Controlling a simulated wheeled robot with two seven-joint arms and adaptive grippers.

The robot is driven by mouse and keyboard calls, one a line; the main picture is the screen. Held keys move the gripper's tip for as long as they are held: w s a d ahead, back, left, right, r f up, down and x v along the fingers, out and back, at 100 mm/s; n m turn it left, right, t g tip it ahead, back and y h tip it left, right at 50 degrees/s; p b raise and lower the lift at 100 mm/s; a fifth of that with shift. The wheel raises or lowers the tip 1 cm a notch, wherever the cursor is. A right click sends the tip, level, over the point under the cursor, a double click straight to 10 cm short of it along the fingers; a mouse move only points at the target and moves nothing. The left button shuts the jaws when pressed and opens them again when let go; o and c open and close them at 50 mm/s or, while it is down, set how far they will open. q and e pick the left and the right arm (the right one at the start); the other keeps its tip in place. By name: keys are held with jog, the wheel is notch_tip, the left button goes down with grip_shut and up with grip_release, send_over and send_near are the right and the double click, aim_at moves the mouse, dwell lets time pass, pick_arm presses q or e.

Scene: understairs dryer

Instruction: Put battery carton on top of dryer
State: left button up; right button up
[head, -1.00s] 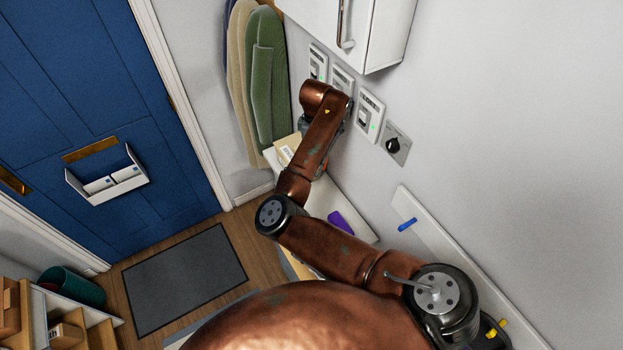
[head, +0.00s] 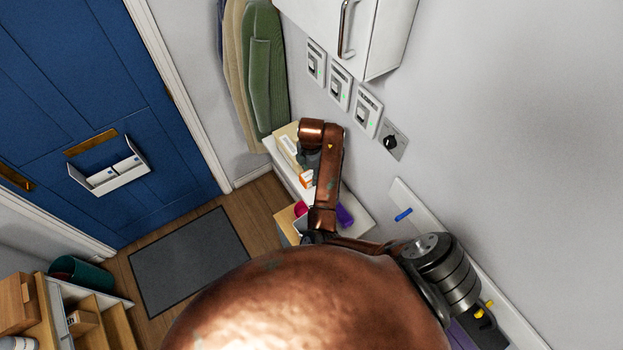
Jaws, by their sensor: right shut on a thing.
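The dryer appears to be the white-topped unit (head: 360,216) against the right wall, partly hidden behind my right arm. My right gripper (head: 308,170) points down over the far part of this white top, mostly hidden by its own wrist. It is shut on a small orange-and-white carton (head: 306,181), which looks like the battery carton. I cannot tell whether the carton touches the top. My left gripper is not in view.
A beige box (head: 286,141) stands beside the gripper at the far end of the top. A purple item (head: 344,216) lies nearer. Wall switches (head: 341,86) and a white cabinet (head: 385,40) are close above. Coats (head: 262,70) hang behind. A dark mat (head: 188,262) covers the floor.

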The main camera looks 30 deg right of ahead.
jog(key=shift+d+f+p, duration=0.1)
jog(key=shift+f+p, duration=0.5)
jog(key=shift+f, duration=2.25)
jog(key=shift+f, duration=0.15)
jog(key=o, duration=1.3)
